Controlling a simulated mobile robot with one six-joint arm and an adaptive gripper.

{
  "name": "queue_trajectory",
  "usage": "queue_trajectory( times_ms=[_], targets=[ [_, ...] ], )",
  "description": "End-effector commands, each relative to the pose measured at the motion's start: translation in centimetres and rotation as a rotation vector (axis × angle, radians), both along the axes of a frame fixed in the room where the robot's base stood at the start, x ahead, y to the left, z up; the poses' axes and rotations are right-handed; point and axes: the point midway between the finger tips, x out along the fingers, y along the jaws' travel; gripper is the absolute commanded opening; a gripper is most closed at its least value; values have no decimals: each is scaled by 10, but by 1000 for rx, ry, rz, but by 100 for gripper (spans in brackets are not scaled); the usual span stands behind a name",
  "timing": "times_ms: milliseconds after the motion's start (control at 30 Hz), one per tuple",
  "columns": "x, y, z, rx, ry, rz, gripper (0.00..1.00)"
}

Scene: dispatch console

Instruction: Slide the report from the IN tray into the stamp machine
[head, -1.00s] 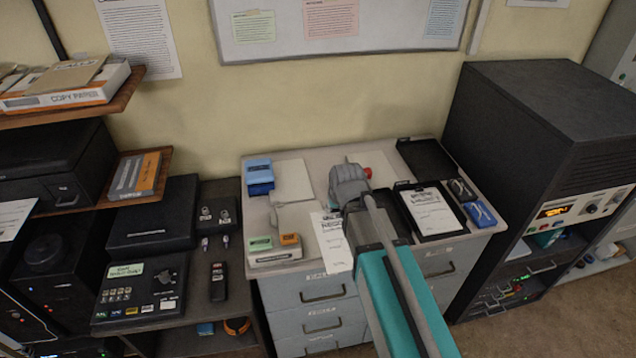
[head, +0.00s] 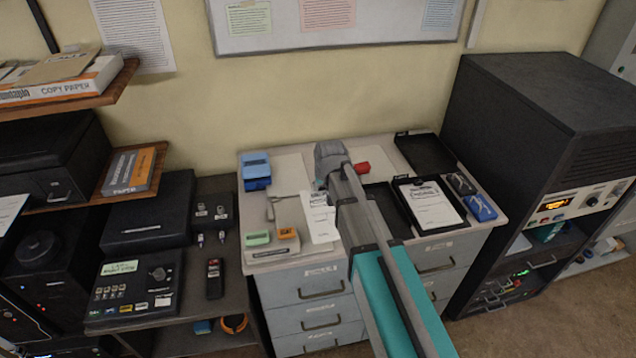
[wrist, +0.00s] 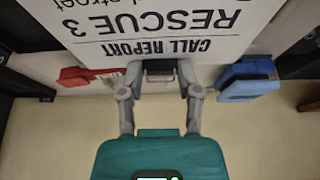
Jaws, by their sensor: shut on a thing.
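The report (head: 319,218) is a white sheet with black print, left of my arm above the front of the grey cabinet's top. In the wrist view the report (wrist: 175,20) fills the upper middle, its "CALL REPORT" heading upside down. My gripper (wrist: 160,70) is shut on the heading edge of the report. In the head view my wrist hides the fingertips. I cannot tell which item is the stamp machine, and no IN label is legible.
A blue box (head: 256,170) stands at the cabinet's back left. A pale block with green and orange pieces (head: 271,247) sits at its front left. A red item (head: 361,168) lies behind my arm. A tall black rack (head: 530,130) stands at right.

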Motion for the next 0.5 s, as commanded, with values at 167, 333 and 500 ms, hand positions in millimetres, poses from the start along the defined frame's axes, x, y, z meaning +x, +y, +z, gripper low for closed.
queue_trajectory(
  times_ms=[167,333,500],
  targets=[
    [35,12,-11,0,0,-8,3],
    [46,17,-14,0,0,-11,3],
    [47,18,-13,0,0,-12,3]
  ],
)
